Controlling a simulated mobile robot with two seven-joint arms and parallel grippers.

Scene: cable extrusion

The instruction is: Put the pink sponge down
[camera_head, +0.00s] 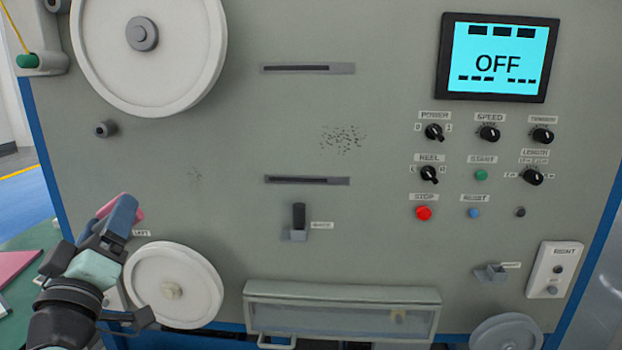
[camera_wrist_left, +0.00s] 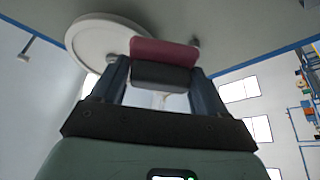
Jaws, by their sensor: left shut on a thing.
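The pink sponge (camera_head: 108,206) is held in my left gripper (camera_head: 121,217), in front of the lower left of the grey machine panel. A finger covers much of it in the head view. In the left wrist view the sponge (camera_wrist_left: 165,53) sits between the two fingers, with a pink layer and a dark grey layer showing. The sponge appears clear of any surface, though its distance from the panel is hard to judge. My right gripper is not in view.
The machine panel has dark speckles (camera_head: 343,139) in the middle and an OFF screen (camera_head: 499,60) at upper right. A white wheel (camera_head: 174,285) stands just right of my left gripper. A flat pink thing (camera_head: 14,265) lies on a green surface (camera_head: 36,238) at far left.

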